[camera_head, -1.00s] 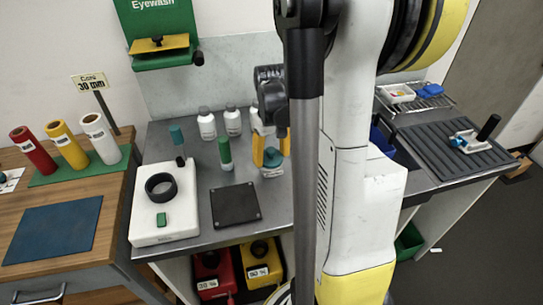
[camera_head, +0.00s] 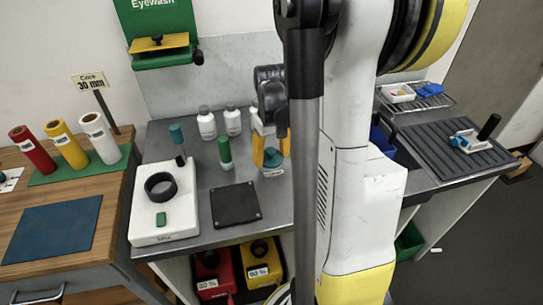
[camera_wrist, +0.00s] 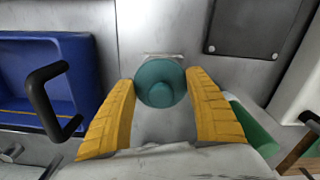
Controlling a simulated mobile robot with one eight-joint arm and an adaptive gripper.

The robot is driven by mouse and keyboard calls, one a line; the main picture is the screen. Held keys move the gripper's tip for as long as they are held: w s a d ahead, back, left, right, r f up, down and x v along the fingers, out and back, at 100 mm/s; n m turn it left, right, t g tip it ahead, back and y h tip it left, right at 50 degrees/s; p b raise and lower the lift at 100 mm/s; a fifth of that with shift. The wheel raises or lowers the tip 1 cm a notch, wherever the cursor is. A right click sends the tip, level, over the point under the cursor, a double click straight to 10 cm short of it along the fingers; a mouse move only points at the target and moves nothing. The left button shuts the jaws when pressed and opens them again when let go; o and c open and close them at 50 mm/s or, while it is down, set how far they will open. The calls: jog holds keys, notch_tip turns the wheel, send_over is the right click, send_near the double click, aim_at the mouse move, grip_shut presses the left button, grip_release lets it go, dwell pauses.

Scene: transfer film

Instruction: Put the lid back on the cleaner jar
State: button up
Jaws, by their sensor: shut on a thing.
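My gripper (camera_head: 271,157) is low over the steel bench, left of my arm in the head view. The lid also shows between the fingers in the head view (camera_head: 272,157). The lid hides most of the jar from the wrist camera. I cannot tell whether lid and jar touch.
A green bottle (camera_head: 225,151) stands close left of the gripper, with white bottles (camera_head: 207,123) behind. A black plate (camera_head: 236,204) lies in front, beside a white device with a black ring (camera_head: 160,186). A blue bin (camera_wrist: 45,75) is close on the other side.

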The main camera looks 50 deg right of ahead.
dwell(0.3)
jog(key=o, duration=0.9)
jog(key=shift+o, duration=0.4)
jog(key=shift+o, duration=1)
jog(key=shift+r, duration=0.1)
jog(key=shift+r+p, duration=2.7)
jog(key=shift+r, duration=0.75)
